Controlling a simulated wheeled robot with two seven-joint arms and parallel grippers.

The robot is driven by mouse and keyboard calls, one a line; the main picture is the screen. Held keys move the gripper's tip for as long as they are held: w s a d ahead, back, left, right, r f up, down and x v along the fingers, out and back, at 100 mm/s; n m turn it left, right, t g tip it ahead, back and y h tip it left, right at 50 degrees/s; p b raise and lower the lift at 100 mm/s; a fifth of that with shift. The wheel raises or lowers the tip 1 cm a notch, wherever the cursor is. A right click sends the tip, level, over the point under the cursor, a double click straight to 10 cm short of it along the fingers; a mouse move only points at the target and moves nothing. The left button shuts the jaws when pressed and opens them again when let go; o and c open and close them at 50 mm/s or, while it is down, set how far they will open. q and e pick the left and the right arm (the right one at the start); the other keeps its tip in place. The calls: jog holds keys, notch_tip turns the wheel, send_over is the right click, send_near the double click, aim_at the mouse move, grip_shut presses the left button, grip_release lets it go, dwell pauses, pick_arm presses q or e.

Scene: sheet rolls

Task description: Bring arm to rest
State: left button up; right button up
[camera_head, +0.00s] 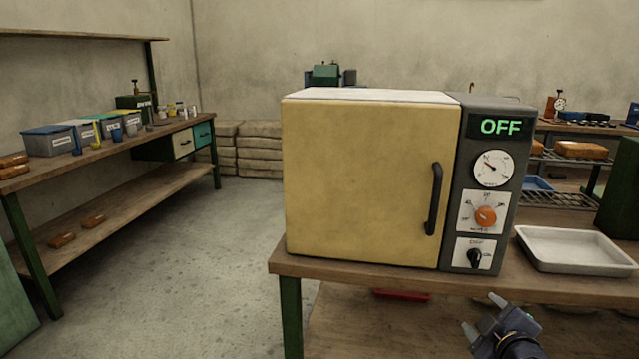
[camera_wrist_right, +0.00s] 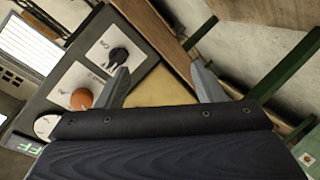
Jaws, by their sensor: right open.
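My right gripper (camera_head: 483,317) is open and empty in the head view, low in front of the table edge, below the oven's control panel. Its two fingers, spread apart, also show in the right wrist view (camera_wrist_right: 160,88), with the panel and a strip of the oven's yellow door beyond them. The oven (camera_head: 362,180) has a yellow door, shut, with a dark upright handle (camera_head: 434,199). Its grey panel reads OFF and carries a gauge, an orange knob (camera_head: 486,216) and a black switch (camera_head: 475,258). The gripper is apart from the oven. My left gripper is not in view.
The oven stands on a wooden table (camera_head: 500,288) with green legs. A white tray (camera_head: 575,250) lies to its right. A long workbench (camera_head: 110,150) with bins stands at the left. Bare floor (camera_head: 170,270) lies between bench and table.

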jog(key=s+a+f+m+g+y, duration=0.2)
jog(key=s+a+m+g+y, duration=0.3)
jog(key=s, duration=0.8)
jog(key=s+a+f+m+g+y, duration=0.15)
jog(key=s+a+m+g, duration=0.4)
jog(key=s, duration=0.75)
notch_tip(320, 180, up, 20)
jog(key=a+t+p, duration=0.2)
jog(key=p, duration=1.8)
jog(key=shift+w+a+h+p, duration=0.15)
jog(key=shift+w+h+p, duration=0.2)
jog(key=shift+h+p, duration=0.1)
jog(key=shift+f, duration=0.1)
jog(key=shift+c, duration=0.3)
